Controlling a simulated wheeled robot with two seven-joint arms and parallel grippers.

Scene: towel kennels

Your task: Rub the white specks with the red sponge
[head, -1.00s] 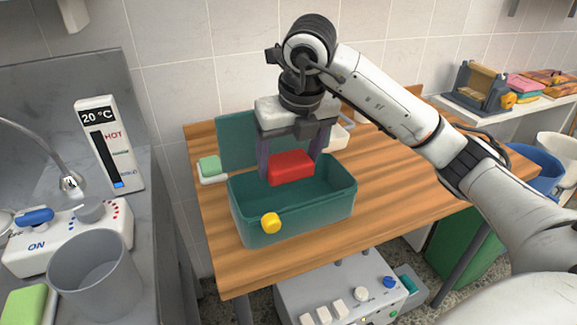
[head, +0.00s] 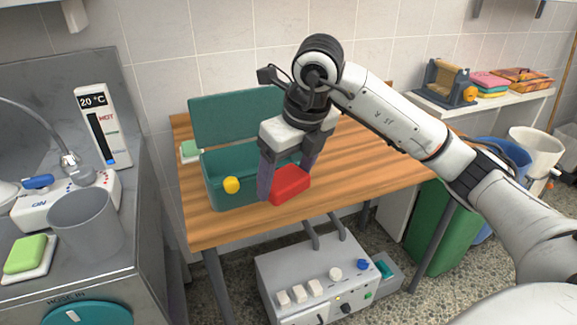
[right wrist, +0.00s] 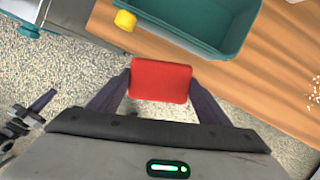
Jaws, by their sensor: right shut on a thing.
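The red sponge (head: 291,186) is held between the fingers of my right gripper (head: 286,182), in front of the teal box at the table's front edge. In the right wrist view the red sponge (right wrist: 160,80) sits between both fingertips, with speckled floor and the table edge behind it. White specks (right wrist: 314,92) lie on the wooden table at the right edge of the right wrist view, apart from the sponge. I cannot make them out in the head view.
The open teal box (head: 225,185) with a yellow knob (head: 231,185) stands on the wooden table (head: 375,165). Table space to its right is clear. A green soap (head: 190,149) lies left of the box. A control box (head: 315,275) stands below the front edge.

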